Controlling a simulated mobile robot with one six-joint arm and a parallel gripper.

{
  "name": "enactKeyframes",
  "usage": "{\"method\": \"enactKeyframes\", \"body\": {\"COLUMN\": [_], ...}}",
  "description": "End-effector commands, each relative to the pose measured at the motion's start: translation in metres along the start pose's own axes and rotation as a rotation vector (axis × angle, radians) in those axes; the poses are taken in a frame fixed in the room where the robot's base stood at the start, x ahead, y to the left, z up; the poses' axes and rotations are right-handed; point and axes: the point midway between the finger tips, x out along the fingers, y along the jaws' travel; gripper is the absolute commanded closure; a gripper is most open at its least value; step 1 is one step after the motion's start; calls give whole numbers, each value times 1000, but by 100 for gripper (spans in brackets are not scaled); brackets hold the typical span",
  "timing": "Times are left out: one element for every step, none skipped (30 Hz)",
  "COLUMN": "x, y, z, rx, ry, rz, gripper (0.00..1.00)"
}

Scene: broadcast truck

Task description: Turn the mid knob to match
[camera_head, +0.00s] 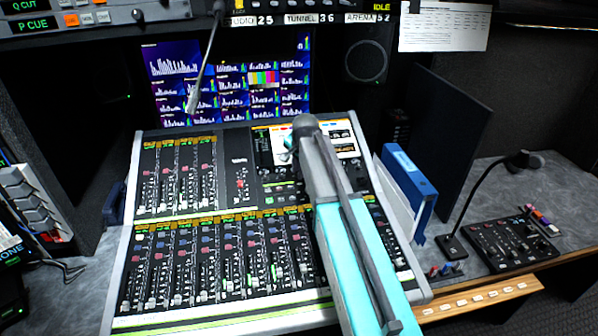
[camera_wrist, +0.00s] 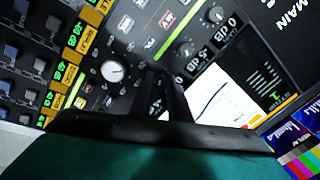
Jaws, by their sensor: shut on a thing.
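The mixing console (camera_head: 237,180) stands tilted on the desk, with its touch screen (camera_head: 340,137) at the upper right. My gripper (camera_wrist: 163,76) reaches down to the console beside that screen. In the wrist view its two dark fingers are close together, shut on a small knob in the panel; fingers and shadow mostly hide this knob. Two dark knobs (camera_wrist: 186,47) and (camera_wrist: 215,14) lie in line with it, each beside a small display. A pale knob (camera_wrist: 113,71) sits apart to the left. I cannot read the held knob's label or pointer. In the head view my arm hides the fingertips.
A gooseneck microphone (camera_head: 205,65) hangs over the console's back. A blue binder (camera_head: 410,188) and papers stand close to its right side. A small control box (camera_head: 500,243) and a second gooseneck (camera_head: 480,190) are farther right. Monitor screens (camera_head: 230,78) stand behind.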

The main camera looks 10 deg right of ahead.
Motion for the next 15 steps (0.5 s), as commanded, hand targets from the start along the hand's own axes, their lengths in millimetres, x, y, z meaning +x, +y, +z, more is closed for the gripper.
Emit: {"method": "enactKeyframes", "body": {"x": [0, 0, 0, 0, 0, 0, 0, 0, 0, 0, 0, 0, 0, 0, 0], "y": [0, 0, 0, 0, 0, 0, 0, 0, 0, 0, 0, 0, 0, 0, 0], "z": [0, 0, 0, 0, 0, 0, 0, 0, 0, 0, 0, 0, 0, 0, 0], "rx": [3, 3, 4, 3, 3, 3, 3, 3, 2, 2, 2, 2, 2, 2, 2], "ry": [1, 1, 1, 1, 1, 1, 1, 1, 1, 1, 1, 1, 1, 1, 1], "rz": [-1, -1, -1, -1, -1, -1, -1, -1, -1, -1, -1, 0, 0, 0, 0], "gripper": [100, 100, 100, 100, 100, 100, 100, 100, 100, 100, 81, 74, 69, 66, 66]}}
